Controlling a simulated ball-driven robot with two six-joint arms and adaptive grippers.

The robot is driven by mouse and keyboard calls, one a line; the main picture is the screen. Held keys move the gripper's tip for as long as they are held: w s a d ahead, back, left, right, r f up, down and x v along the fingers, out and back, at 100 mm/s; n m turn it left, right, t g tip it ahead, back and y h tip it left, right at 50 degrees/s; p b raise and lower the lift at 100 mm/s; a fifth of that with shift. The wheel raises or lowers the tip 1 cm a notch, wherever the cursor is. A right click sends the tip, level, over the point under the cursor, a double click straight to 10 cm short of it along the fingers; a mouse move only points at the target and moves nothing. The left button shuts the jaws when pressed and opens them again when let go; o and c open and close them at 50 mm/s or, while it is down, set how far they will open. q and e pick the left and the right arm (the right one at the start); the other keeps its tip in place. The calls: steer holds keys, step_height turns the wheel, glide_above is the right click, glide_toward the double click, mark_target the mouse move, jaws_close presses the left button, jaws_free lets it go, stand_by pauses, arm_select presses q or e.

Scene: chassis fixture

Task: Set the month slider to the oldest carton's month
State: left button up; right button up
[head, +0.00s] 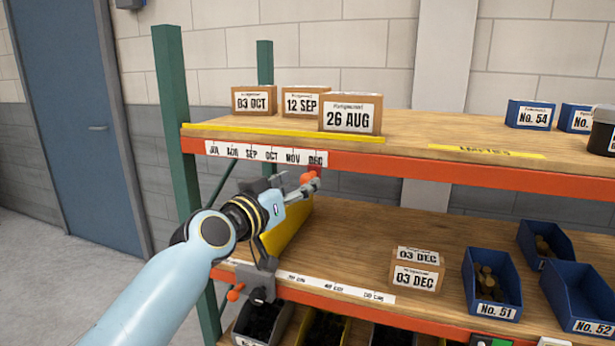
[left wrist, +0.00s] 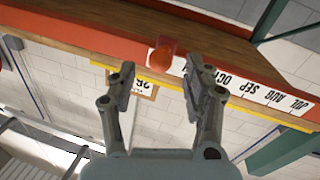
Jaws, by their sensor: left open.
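The white month strip (head: 265,153) on the upper shelf's orange beam reads JUL to DEC; it shows upside down in the left wrist view (left wrist: 262,92). The slider's orange-red knob (head: 307,177) is at the DEC end, with a reddish see-through window in the left wrist view (left wrist: 162,56). My left gripper (head: 308,186) is open, its fingers on either side of the knob's line in the wrist view, apparently not gripping it. Upper-shelf cartons read 03 OCT (head: 254,100), 12 SEP (head: 305,101) and 26 AUG (head: 349,114).
A yellow bin (head: 286,228) stands on the lower shelf behind my left arm. Blue bins (head: 491,284) stand at lower right. Another orange knob (head: 234,294) is on the lower beam. A green post (head: 174,110) is at the left. Bare wood lies mid-lower shelf.

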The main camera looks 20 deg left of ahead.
mark_target(302, 182)
arm_select(q)
steer(key=x, duration=0.4)
jaws_close()
stand_by(0.4)
